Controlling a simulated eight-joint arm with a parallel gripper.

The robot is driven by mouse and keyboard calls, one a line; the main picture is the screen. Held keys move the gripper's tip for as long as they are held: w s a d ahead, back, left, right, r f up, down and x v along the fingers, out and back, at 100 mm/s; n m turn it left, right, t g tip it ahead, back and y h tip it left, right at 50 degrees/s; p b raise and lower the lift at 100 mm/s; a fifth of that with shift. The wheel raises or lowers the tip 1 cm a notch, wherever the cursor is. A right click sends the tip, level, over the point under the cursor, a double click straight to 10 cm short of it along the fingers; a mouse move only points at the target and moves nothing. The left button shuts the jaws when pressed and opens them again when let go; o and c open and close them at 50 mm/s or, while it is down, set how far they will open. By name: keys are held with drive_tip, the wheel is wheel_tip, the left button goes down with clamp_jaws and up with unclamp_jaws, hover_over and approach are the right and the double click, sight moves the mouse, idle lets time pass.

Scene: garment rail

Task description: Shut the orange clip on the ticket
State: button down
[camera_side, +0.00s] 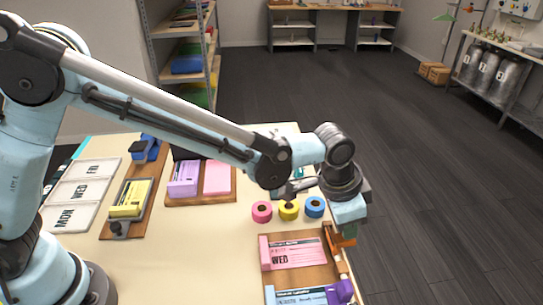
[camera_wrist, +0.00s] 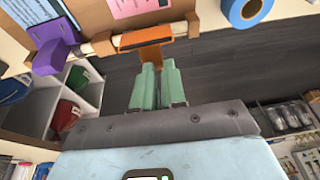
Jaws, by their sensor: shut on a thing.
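The orange clip (camera_side: 347,241) sits at the rail on the right edge of the wooden board. In the wrist view the orange clip (camera_wrist: 143,37) spans the pale rail, its tab between my fingertips. My gripper (camera_wrist: 155,68) is shut on that tab with its two green fingers; in the side view my gripper (camera_side: 346,227) is above the board's far right corner. A pink WED ticket (camera_side: 298,256) lies flat on the board; part of a pink ticket (camera_wrist: 135,7) shows in the wrist view, close to the clip. I cannot tell whether the clip's jaw touches the ticket.
A purple clip (camera_side: 340,292) is on the same rail, beside a blue ticket (camera_side: 300,296). Pink (camera_side: 262,211), yellow (camera_side: 289,210) and blue (camera_side: 314,207) tape rolls stand behind the board (camera_side: 329,271). Beyond the table's right edge is open floor.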

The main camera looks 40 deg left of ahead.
drive_tip(key=s+a+r+g+y, duration=0.2)
drive_tip(key=s+a+r, duration=0.1)
drive_tip(key=r, duration=0.4)
drive_tip(key=shift+s+r+g, duration=0.25)
drive_tip(key=shift+s+g, duration=0.05)
drive_tip(key=shift+s, duration=0.15)
idle(1.0)
drive_tip(key=s+a+r+n+t+h, duration=0.1)
drive_tip(key=a+r+n+t, duration=0.1)
drive_tip(key=a, duration=0.5)
drive_tip(key=s+a+r+n+t, duration=0.1)
drive_tip(key=a+r+n, duration=0.1)
drive_tip(key=a, duration=0.5)
drive_tip(key=s+a+f+n+t+y, duration=0.1)
drive_tip(key=s+a+n+t, duration=0.3)
drive_tip(key=a, duration=0.8)
drive_tip(key=s+f+n, duration=0.1)
drive_tip(key=s, duration=0.1)
drive_tip(key=shift+s, duration=0.4)
